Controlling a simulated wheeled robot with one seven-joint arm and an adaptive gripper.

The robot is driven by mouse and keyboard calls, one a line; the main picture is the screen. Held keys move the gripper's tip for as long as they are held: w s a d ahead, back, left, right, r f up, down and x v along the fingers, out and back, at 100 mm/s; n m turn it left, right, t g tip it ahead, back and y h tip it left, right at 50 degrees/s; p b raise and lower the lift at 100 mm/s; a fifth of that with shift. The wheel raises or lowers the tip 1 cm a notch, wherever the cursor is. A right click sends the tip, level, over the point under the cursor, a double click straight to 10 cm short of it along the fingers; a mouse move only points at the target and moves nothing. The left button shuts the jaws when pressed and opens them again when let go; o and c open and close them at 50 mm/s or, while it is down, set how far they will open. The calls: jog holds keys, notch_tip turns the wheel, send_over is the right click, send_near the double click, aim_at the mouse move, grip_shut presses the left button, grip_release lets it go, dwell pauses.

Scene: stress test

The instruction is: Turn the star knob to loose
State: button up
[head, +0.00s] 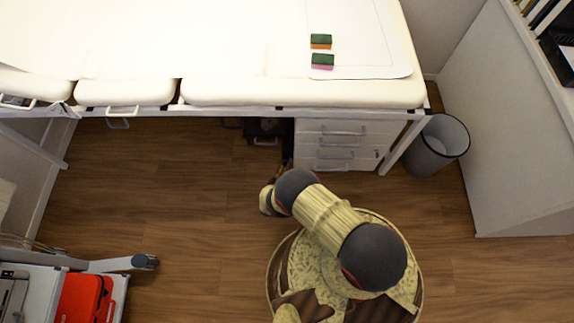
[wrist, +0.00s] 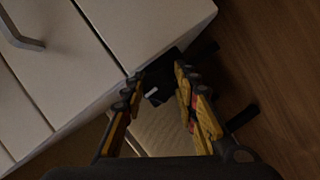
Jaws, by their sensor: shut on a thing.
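My gripper (wrist: 158,74) shows in the wrist view, with its yellow and black fingers on either side of a dark knob-like part (wrist: 160,90) with a small pale mark. It is shut on this part, which I take to be the star knob. The picture is too dark to show the knob's star shape or its turn. In the head view my arm reaches to the front of the drawer cabinet, and the gripper is mostly hidden behind the wrist. The knob cannot be made out there.
A white drawer cabinet (head: 335,135) stands under the padded couch (head: 300,93), right beside my gripper. Dark equipment (head: 268,128) sits under the couch left of the cabinet. A grey bin (head: 437,147) stands at the right. The wooden floor (head: 180,190) at left is mostly clear.

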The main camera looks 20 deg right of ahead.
jog(key=shift+n+h, duration=0.5)
jog(key=shift+n, duration=0.5)
jog(key=o, duration=1.2)
jog(key=shift+c, duration=0.2)
jog(key=v, duration=1.2)
jog(key=shift+o, duration=0.2)
jog(key=shift+s+f, duration=0.1)
jog(key=shift+f, duration=0.1)
